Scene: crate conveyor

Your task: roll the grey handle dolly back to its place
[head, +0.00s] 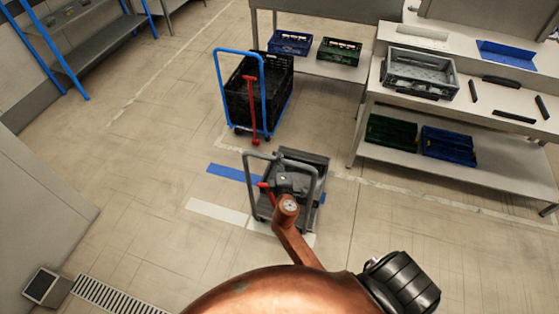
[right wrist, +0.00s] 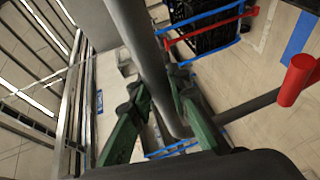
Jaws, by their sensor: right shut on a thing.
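The grey handle dolly (head: 318,158) stands on the floor ahead of me, with its grey tube handle on the near side. My right gripper (head: 288,184) is at that handle and covers part of the dolly. In the right wrist view, its green fingers (right wrist: 163,112) are shut on the grey handle tube (right wrist: 143,40), one on each side. A short red lever shows left of the gripper. The dolly stands over a blue floor strip (head: 229,172) and a white one (head: 217,212), which stick out to its left. My left gripper is out of view.
A blue-handled dolly (head: 263,62) with a black crate (head: 278,78) stands just beyond. Tables (head: 365,107) with crates are at the right. A blue-framed rack (head: 63,62) is at upper left.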

